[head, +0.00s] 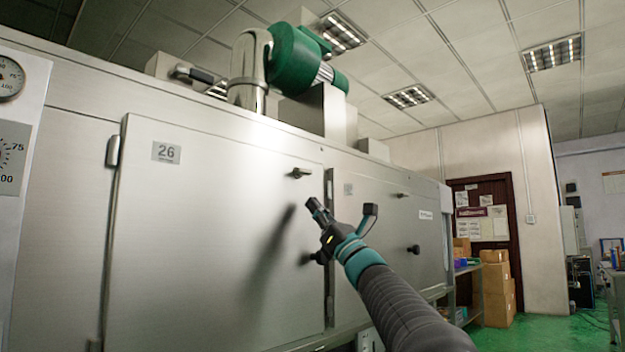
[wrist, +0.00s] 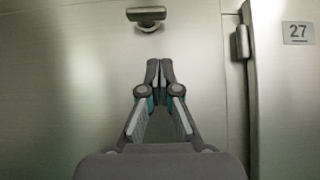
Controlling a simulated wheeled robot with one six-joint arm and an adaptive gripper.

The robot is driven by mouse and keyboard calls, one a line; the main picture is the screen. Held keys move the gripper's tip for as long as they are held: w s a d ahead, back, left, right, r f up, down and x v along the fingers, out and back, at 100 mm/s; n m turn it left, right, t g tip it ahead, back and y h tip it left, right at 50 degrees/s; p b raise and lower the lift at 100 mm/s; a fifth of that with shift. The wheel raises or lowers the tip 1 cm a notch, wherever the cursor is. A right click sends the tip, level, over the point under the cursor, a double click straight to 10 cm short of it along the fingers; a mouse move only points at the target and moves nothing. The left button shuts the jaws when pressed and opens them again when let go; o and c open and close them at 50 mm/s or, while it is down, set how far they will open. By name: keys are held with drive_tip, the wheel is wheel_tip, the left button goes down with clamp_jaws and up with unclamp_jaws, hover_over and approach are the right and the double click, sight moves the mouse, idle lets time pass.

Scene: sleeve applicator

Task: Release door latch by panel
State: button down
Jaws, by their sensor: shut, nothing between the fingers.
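The metal door panel (head: 200,230) carries a plate numbered 26 (head: 166,152). A dark latch handle (head: 300,173) sits near its upper right corner and lies roughly level. In the wrist view the latch (wrist: 147,15) shows at the top, ahead of my fingertips and slightly left of them. My gripper (head: 313,205) is shut and empty, its tips together, below the latch and apart from it. The shut fingers (wrist: 160,69) point up towards it in the wrist view. A second dark handle (head: 306,259) lower on the door is partly hidden behind my gripper.
A neighbouring door (head: 385,235) on the right has its own handles; its number plate reads 27 (wrist: 298,32). A hinge (wrist: 240,42) stands right of my fingers. A green motor (head: 295,58) tops the machine.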

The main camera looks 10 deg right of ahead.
sight(303, 172)
drive_tip(key=shift+w+a+r+p, duration=0.15)
drive_tip(key=shift+r+p, duration=0.2)
drive_tip(key=shift+r, duration=0.5)
drive_tip(key=shift+w+a+r+p, duration=0.15)
drive_tip(key=shift+r+p, duration=0.2)
drive_tip(key=shift+r, duration=0.55)
drive_tip(key=shift+w+r+p, duration=0.15)
drive_tip(key=shift+r+p, duration=0.2)
drive_tip(key=shift+r, duration=0.5)
drive_tip(key=shift+n+g+y, duration=0.4)
drive_tip(key=shift+n+y, duration=0.2)
